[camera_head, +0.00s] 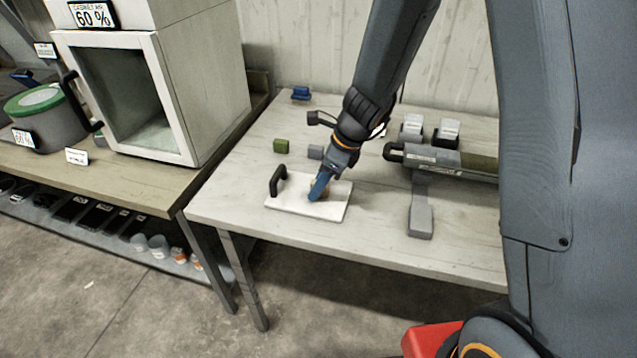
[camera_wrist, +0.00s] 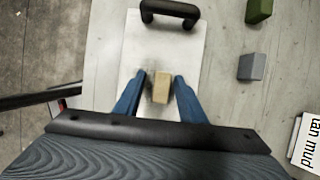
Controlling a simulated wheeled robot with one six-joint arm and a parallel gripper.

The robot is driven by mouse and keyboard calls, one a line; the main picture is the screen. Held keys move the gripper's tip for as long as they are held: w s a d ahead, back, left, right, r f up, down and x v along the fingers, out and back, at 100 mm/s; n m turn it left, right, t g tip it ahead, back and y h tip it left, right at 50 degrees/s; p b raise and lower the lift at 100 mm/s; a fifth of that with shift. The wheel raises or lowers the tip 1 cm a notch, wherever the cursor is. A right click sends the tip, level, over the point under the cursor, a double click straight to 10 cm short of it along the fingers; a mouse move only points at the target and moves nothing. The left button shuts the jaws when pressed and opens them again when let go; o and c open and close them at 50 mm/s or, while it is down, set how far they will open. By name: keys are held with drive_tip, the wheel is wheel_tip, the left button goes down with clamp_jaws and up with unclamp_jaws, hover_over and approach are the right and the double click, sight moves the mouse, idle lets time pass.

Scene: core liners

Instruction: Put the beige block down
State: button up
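The beige block (camera_wrist: 162,87) is between the two blue fingers of my gripper (camera_wrist: 159,77) in the wrist view. A gap shows on each side of the block, so the fingers are open and not touching it. The block appears to rest on a white board (camera_wrist: 136,48) with a black handle (camera_wrist: 170,10); a dark shadow lies at its left side. In the head view my gripper (camera_head: 319,186) is low over the same white board (camera_head: 290,203), and it mostly hides the block.
A green block (camera_head: 281,146) and a grey block (camera_head: 315,152) lie behind the board, with a blue item (camera_head: 301,93) farther back. The table's front strip (camera_head: 350,240) is clear.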

drive_tip(key=shift+r, duration=0.1)
drive_tip(key=v, duration=1.1)
drive_tip(key=s+d+n+h, duration=0.2)
drive_tip(key=s+d+n, duration=0.3)
drive_tip(key=n, duration=0.6)
drive_tip(key=s+d+f+n+h, duration=0.1)
drive_tip(key=s+d+n+h, duration=0.1)
drive_tip(key=s+d+n, duration=0.4)
drive_tip(key=s+n, duration=0.2)
drive_tip(key=n, duration=0.3)
drive_tip(key=shift+s, duration=0.3)
drive_tip(key=shift+f+b, duration=0.65)
drive_tip(key=shift+b, duration=0.1)
